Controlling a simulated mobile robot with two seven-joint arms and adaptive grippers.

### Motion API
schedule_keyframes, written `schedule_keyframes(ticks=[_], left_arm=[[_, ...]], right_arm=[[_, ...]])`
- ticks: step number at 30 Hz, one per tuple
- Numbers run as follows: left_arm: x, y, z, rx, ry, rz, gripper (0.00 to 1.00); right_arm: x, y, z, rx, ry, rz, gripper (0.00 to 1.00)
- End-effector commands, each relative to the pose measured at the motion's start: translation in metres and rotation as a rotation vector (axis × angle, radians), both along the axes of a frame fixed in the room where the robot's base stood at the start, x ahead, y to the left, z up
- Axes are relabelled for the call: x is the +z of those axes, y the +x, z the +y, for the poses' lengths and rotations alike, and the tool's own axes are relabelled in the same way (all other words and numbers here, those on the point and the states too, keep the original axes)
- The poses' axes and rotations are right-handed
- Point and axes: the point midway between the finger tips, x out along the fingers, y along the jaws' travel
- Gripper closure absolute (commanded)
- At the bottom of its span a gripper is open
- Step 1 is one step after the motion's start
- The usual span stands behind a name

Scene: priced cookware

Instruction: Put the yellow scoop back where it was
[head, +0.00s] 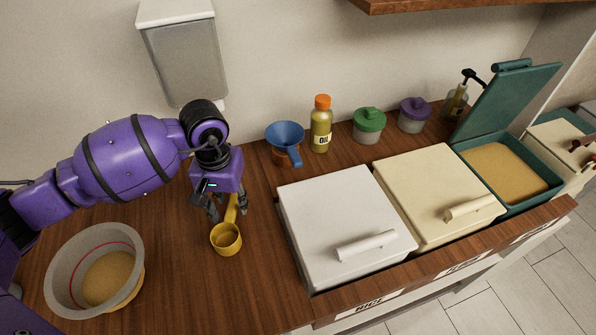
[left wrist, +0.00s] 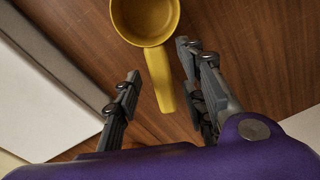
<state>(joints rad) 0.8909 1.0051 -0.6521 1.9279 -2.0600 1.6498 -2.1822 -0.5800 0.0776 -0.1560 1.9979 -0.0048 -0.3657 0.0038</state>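The yellow scoop (head: 226,240) lies on the wooden counter, its cup toward the front and its handle pointing back under my left gripper (head: 224,212). In the left wrist view the empty scoop cup (left wrist: 146,18) is at the top, and its handle runs down between the two fingers of my left gripper (left wrist: 160,75). The fingers are apart, with gaps on both sides of the handle, so the gripper is open. How far the fingertips are above the counter is hard to tell. My right gripper is not in view.
A clear bowl (head: 62,262) with tan grain stands left. White (head: 335,215) and cream (head: 425,180) lidded bins stand right, then an open green bin (head: 540,195) with tan contents. A blue funnel (head: 285,135), oil bottle (head: 321,128) and lidded jars (head: 368,128) line the back.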

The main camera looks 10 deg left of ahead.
Motion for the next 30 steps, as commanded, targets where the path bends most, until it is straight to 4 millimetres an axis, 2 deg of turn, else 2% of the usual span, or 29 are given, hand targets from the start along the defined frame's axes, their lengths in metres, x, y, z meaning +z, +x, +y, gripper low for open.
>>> schedule_keyframes(ticks=[6,12,18,30], left_arm=[[0.05,0.001,0.0,-0.001,0.001,-0.004,0.62],[0.082,0.0,0.0,0.0,0.002,-0.002,0.62],[0.095,-0.001,0.0,0.0,0.0,0.0,0.62],[0.096,-0.001,0.0,0.0,0.0,0.001,0.62]], right_arm=[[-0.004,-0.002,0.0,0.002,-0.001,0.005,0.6],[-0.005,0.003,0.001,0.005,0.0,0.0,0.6],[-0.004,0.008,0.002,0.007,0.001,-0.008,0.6],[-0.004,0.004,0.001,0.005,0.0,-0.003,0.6]])
